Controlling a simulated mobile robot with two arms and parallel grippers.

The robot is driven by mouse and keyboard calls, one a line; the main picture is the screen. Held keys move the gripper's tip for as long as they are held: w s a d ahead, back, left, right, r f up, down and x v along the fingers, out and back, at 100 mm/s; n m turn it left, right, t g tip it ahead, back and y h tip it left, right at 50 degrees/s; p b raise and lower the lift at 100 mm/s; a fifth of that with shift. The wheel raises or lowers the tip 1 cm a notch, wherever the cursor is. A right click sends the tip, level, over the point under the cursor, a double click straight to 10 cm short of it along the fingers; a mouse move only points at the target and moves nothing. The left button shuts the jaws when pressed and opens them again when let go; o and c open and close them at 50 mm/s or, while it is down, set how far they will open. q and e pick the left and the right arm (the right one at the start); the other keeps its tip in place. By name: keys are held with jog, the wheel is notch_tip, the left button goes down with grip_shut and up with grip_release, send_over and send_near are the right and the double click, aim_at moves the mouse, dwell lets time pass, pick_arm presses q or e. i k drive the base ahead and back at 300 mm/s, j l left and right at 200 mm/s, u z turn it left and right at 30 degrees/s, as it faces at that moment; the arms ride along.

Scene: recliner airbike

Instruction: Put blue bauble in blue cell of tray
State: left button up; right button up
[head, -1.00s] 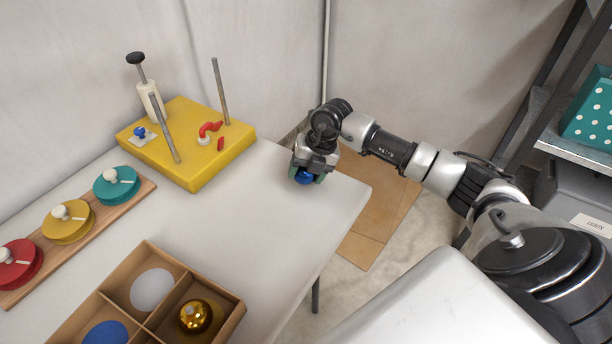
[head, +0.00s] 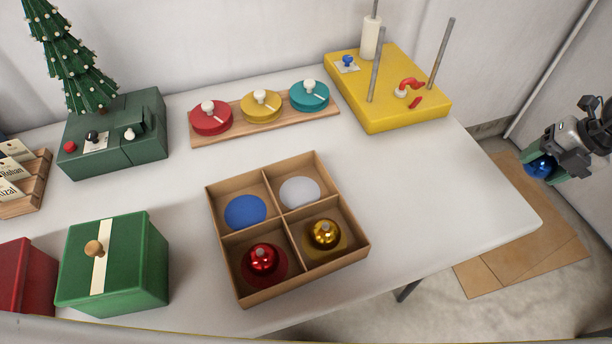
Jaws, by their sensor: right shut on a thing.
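The blue bauble (head: 542,167) is at the right of the head view, held between the fingers of my right gripper (head: 541,165). The gripper is shut on it, beyond the table's right edge, with floor and cardboard below. The divided tray (head: 212,222) lies on the table near the middle of the view. Its blue cell (head: 245,212), at the back left, is empty. The white-disc cell (head: 300,192) at the back right is empty too. A red bauble (head: 263,258) sits in the front left cell and a gold bauble (head: 325,233) in the front right cell. My left gripper is out of view.
A yellow board (head: 410,116) with upright rods stands at the back right. A wooden strip with coloured discs (head: 262,106) lies behind the tray. A green box (head: 130,262) stands left of the tray. The white table (head: 430,190) is clear right of the tray.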

aim_at(246, 213)
jog(key=k+j+u, duration=0.2)
jog(key=j, duration=0.3)
jog(key=j+u, duration=0.15)
jog(key=j, duration=0.4)
jog(key=k+j+u, duration=0.2)
jog(key=j, duration=0.35)
jog(key=i, duration=0.05)
